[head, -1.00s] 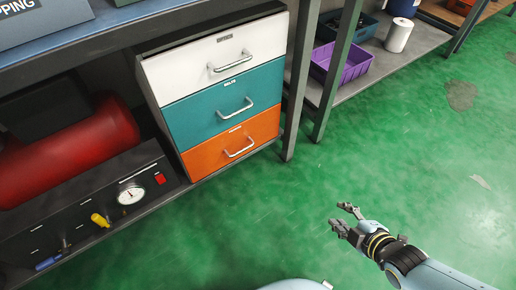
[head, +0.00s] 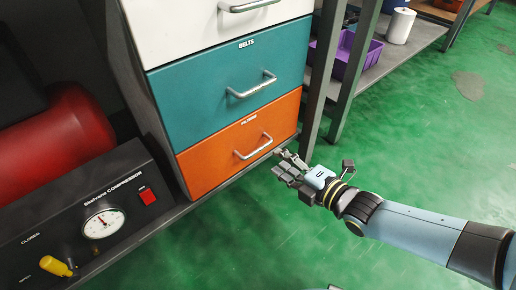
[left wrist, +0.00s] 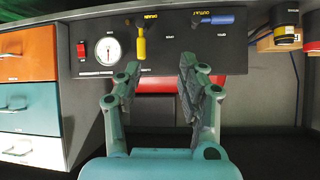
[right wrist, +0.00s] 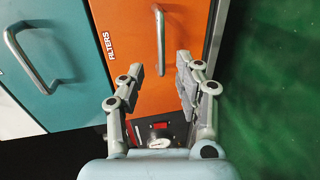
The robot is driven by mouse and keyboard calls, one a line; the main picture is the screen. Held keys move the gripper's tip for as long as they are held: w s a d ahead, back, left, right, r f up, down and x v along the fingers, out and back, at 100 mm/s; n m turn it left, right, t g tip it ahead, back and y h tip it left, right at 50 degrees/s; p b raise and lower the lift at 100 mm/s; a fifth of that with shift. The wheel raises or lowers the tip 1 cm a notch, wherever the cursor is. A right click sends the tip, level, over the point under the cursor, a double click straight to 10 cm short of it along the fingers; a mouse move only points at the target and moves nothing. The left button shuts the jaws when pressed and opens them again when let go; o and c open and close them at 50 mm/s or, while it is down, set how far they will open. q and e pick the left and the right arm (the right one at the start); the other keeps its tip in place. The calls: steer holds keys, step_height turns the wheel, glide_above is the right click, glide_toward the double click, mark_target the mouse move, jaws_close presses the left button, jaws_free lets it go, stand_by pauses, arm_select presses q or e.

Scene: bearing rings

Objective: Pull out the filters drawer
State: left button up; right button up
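The orange filters drawer (head: 215,158) is the lowest of three stacked drawers in the head view and looks shut. Its silver bar handle (head: 254,146) stands out from its front. The right wrist view shows the drawer (right wrist: 185,30) with its "FILTERS" label and the handle (right wrist: 160,40) beyond my fingertips. My right gripper (head: 283,165) is just right of and below the handle, apart from it. In the right wrist view it is open and empty (right wrist: 160,80). My left gripper (left wrist: 157,82) is open and empty, facing the compressor panel; the head view does not show it.
A teal belts drawer (head: 225,92) and a white drawer (head: 190,25) are above. The compressor panel (head: 75,215) with gauge and yellow lever is at left. A dark bench leg (head: 322,80) stands right of the drawers. Green floor (head: 420,150) is free at right.

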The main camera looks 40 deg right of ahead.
mark_target(260, 147)
steer(key=b+x, duration=0.3)
steer(key=x, duration=0.5)
steer(key=shift+w+f+b, duration=0.1)
steer(key=shift+f+b, duration=0.1)
steer(key=shift+b, duration=0.15)
arm_select(q)
steer(key=w+d+r+m+t+h, duration=0.1)
steer(key=w+r+t, duration=0.4)
steer(key=r, duration=0.4)
steer(key=w+d+r+m+t+h, duration=0.1)
steer(key=w+r+t, duration=0.4)
steer(key=r, duration=0.4)
steer(key=shift+w+d+r+t+h, duration=0.15)
steer(key=shift+w+t+h, duration=0.05)
steer(key=shift+t+h, duration=0.1)
arm_select(e)
steer(key=shift+w, duration=0.2)
jaws_close()
